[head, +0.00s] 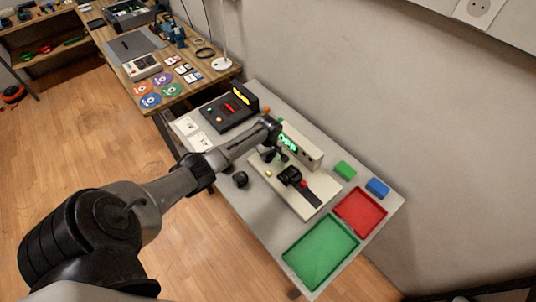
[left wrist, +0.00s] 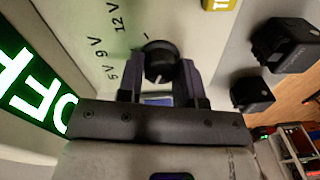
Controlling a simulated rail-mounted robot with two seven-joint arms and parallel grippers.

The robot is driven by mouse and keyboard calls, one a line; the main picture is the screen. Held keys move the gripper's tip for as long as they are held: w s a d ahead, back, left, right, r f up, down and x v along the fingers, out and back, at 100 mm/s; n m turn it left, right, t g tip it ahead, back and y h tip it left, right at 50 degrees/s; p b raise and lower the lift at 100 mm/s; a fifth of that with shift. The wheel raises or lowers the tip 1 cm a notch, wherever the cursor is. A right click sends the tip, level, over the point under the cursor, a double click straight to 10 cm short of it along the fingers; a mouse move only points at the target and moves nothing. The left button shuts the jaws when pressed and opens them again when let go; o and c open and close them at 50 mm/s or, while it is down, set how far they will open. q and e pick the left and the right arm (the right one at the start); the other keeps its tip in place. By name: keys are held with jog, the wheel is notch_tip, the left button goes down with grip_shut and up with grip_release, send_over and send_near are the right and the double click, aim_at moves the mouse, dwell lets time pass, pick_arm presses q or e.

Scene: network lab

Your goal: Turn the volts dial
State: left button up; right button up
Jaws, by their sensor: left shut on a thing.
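The volts dial (left wrist: 158,52) is a round black knob with a light pointer mark, on a pale panel (left wrist: 85,15) printed 5V, 9V and 12V. My left gripper (left wrist: 160,80) is shut on the dial, one finger on each side of it. In the head view my left gripper (head: 270,154) is at the front of the pale upright box (head: 308,150) and hides the dial. A lit green display (left wrist: 30,85) reading OFF is on the left in the wrist view; it also shows in the head view (head: 288,143). My right gripper is not in view.
A green tray (head: 322,252) and a red tray (head: 360,212) stand at the table's near end, with green (head: 345,170) and blue (head: 377,187) blocks behind. A black knob-like object (head: 240,180) is left of the box. A dark panel (head: 228,112) lies farther back.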

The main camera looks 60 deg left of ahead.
pick_arm(q)
jog(key=shift+r, duration=0.1)
jog(key=m+p, duration=0.2)
jog(key=shift+r+m, duration=0.1)
jog(key=shift+m, duration=0.3)
jog(key=m+p, duration=0.2)
jog(key=m, duration=0.2)
jog(key=m+p, duration=0.1)
jog(key=m, duration=0.4)
jog(key=shift+m, duration=0.4)
jog(key=m, duration=0.3)
jog(key=shift+f+m+p, duration=0.2)
jog(key=shift+m+p, duration=0.2)
jog(key=shift+m, duration=0.7)
jog(key=o, duration=0.9)
